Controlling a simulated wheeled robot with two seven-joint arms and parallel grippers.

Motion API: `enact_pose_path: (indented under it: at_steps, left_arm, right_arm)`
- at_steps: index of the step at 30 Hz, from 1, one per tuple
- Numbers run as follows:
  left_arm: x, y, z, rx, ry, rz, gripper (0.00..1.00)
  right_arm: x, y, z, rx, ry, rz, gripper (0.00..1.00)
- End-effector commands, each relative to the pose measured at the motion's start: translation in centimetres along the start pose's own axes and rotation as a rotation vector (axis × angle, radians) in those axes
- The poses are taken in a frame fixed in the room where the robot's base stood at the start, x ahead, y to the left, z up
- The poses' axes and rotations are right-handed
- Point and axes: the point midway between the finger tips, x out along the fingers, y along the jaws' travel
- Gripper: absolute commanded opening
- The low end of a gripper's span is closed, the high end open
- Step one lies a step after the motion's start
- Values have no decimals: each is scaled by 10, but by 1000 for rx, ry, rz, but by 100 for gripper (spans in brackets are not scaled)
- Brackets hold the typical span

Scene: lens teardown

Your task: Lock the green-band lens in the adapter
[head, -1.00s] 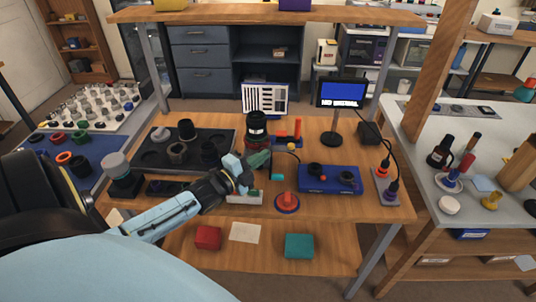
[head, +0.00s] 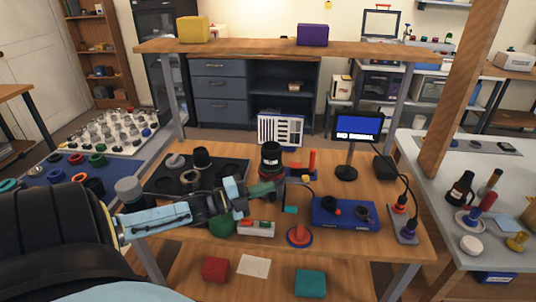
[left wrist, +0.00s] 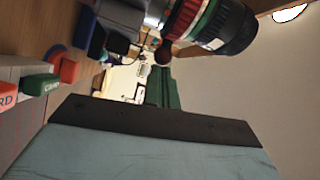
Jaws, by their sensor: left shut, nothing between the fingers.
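The lens (head: 271,158) stands upright, black, on the bench behind my left gripper, with red and green near its lower end. In the left wrist view the lens (left wrist: 222,22) appears sideways at the top, with a green band and a red ring. The adapter cannot be told apart clearly at the lens's foot. My left gripper (head: 262,192) is shut and empty, just in front of the lens's lower end; I cannot tell if they touch. Its dark green fingers (left wrist: 163,88) show in the left wrist view, apart from the lens in the picture. My right gripper is not in view.
A black tray (head: 160,188) with dark parts lies left of the lens. A box with red and green tops (head: 256,229) and an orange post on a round base (head: 299,236) stand in front. A blue fixture (head: 345,222) and a small monitor (head: 357,127) are right.

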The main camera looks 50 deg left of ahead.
Motion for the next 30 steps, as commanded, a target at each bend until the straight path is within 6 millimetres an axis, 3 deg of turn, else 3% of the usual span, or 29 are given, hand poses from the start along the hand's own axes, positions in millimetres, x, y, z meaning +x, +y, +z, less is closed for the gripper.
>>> enact_pose_path:
  at_steps: [19, 30]
  left_arm:
    - [-14, -3, 13, -3, 48, 11, 0]
    - [-12, -5, 6, -5, 52, 9, 0]
  right_arm:
    - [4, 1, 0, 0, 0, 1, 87]
    - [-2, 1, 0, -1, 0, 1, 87]
